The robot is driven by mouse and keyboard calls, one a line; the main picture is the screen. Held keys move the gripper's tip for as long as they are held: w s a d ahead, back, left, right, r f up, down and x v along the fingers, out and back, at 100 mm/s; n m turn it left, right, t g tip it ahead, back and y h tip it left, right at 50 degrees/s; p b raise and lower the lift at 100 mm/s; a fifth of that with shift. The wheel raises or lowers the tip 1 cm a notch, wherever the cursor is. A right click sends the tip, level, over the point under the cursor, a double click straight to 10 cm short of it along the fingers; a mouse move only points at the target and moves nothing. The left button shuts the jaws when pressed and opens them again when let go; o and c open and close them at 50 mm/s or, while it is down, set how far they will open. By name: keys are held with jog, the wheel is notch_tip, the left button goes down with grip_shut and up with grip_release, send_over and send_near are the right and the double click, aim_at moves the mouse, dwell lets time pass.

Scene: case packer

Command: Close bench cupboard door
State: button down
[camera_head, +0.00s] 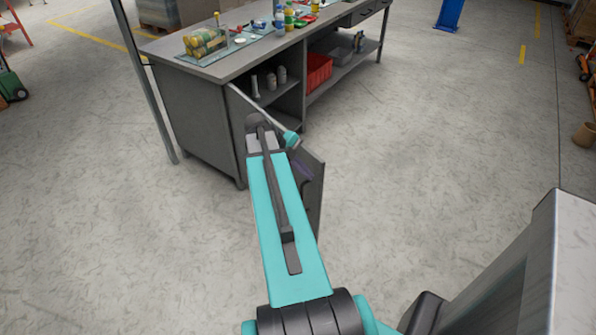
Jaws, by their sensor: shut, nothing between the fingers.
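The grey bench cupboard door (314,190) stands open at the near end of the workbench (197,122). It swings out toward me from the left edge of the cupboard opening, and its pale top edge (256,107) runs down to the right. My teal arm reaches forward across the door and covers much of it. My wrist, with a teal cap, is at the door's top edge. My gripper is hidden beyond the wrist. I cannot tell whether it touches the door.
Grey bottles (271,82) stand inside the open cupboard. A red bin (319,71) sits on the bench's lower shelf. Bottles and a clear container with yellow-green items (207,43) stand on top. A post (148,87) rises left of the bench. The floor (430,140) to the right is clear.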

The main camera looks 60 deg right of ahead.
jog(key=shift+s+d, duration=0.3)
jog(key=shift+d, duration=0.65)
